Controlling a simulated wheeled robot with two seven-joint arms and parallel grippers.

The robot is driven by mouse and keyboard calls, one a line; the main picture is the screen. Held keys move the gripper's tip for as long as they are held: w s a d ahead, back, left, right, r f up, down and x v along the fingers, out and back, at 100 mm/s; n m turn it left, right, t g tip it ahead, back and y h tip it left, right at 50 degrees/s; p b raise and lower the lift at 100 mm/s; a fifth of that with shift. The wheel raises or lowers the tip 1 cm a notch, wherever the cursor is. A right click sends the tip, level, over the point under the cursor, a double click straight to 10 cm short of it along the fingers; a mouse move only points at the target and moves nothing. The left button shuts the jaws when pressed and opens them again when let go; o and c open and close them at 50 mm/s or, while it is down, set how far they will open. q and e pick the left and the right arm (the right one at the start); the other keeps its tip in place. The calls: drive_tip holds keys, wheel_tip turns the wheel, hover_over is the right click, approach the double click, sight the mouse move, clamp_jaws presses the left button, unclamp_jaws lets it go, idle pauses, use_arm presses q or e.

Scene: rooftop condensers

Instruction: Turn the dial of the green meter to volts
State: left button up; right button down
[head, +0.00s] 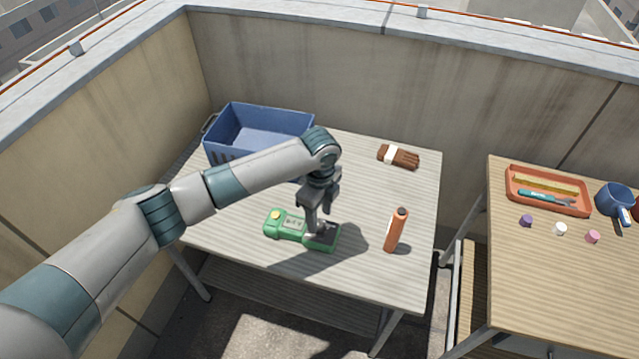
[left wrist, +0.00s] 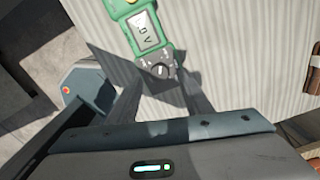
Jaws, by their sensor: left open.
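The green meter (head: 287,228) lies flat on the left table, with a yellow button at its left end. It also shows at the top of the left wrist view (left wrist: 131,30). Its lit display (left wrist: 147,30) seems to show a V, but the characters are small and hard to read. The dark round dial (left wrist: 160,70) is on the end nearer my gripper. My left gripper (head: 319,230) points down over the dial end and hides the dial in the head view. It is open, its fingers on either side of the dial; I cannot tell whether they touch it. My right gripper is out of view.
A blue crate (head: 222,150) stands behind my left arm. An orange cylinder (head: 395,231) stands right of the meter, and a brown bundle (head: 405,159) lies farther back. The right table (head: 560,290) holds an orange tray (head: 512,190), a blue mug (head: 612,200) and small coloured caps.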

sight(320, 226)
use_arm(q)
wheel_tip(320, 226, up, 14)
drive_tip(key=b, duration=0.3)
drive_tip(key=shift+r, duration=0.15)
idle(0.4)
